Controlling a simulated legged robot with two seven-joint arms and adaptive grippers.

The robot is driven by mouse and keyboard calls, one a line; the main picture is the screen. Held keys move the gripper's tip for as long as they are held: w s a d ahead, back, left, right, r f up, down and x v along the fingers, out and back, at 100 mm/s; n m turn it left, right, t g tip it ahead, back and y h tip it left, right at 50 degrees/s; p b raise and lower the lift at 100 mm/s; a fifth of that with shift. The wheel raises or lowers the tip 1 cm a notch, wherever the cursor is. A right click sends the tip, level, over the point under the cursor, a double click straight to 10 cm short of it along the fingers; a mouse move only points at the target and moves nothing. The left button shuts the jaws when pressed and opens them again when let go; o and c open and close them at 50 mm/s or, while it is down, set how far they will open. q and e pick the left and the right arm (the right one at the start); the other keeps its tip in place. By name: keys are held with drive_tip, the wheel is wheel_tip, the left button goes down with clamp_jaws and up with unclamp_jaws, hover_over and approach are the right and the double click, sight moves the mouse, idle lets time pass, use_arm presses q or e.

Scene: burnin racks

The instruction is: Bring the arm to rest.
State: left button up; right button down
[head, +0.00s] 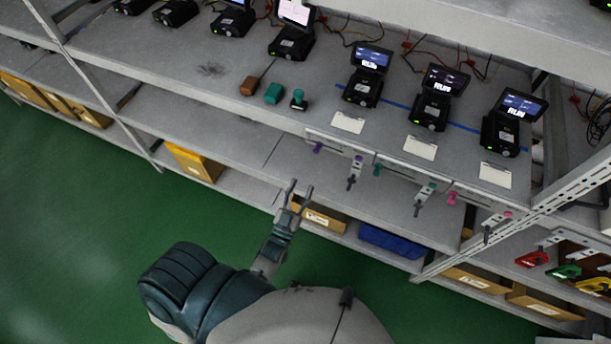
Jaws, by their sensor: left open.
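My left arm (205,290) comes in low in the head view, over the green floor. My left gripper (300,190) is open, with its two thin fingers apart and nothing between them. It points up the picture toward the rack (270,150), in front of the lower shelves. Whether it touches the shelf edge I cannot tell, but it looks apart from it. My right gripper is not in view.
The rack's top shelf holds several black devices with screens (364,78), a brown block (249,86), a teal block (274,94) and a stamp-like piece (298,100). Keys or tags (354,170) hang from its front edge. Yellow bins (193,161) and a blue bin (390,241) sit below. Green floor (70,220) is clear.

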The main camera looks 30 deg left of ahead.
use_arm(q)
drive_tip(key=shift+s, duration=0.15)
idle(0.4)
drive_tip(key=s+d+f+m+g+h, duration=0.1)
drive_tip(key=s+f+g, duration=0.2)
drive_tip(key=f, duration=0.8)
drive_tip(key=s+d+f+g+b, duration=0.15)
drive_tip(key=f+g, duration=0.25)
drive_tip(key=f, duration=0.8)
drive_tip(key=s+d+f+m+g+h, duration=0.1)
drive_tip(key=s+f+g, duration=0.2)
drive_tip(key=f, duration=0.8)
drive_tip(key=s+a+f+g, duration=0.2)
drive_tip(key=s+f, duration=0.4)
drive_tip(key=s, duration=0.3)
drive_tip(key=s+a+f+g, duration=0.2)
drive_tip(key=s+f+g, duration=0.3)
drive_tip(key=s, duration=0.5)
drive_tip(key=s+a+f+g+y+b, duration=0.1)
drive_tip(key=s+f+g, duration=0.3)
drive_tip(key=s+f, duration=0.5)
drive_tip(key=shift+s+a+f+m, duration=0.15)
drive_tip(key=shift+s+a+m, duration=0.15)
drive_tip(key=shift+a+m, duration=0.15)
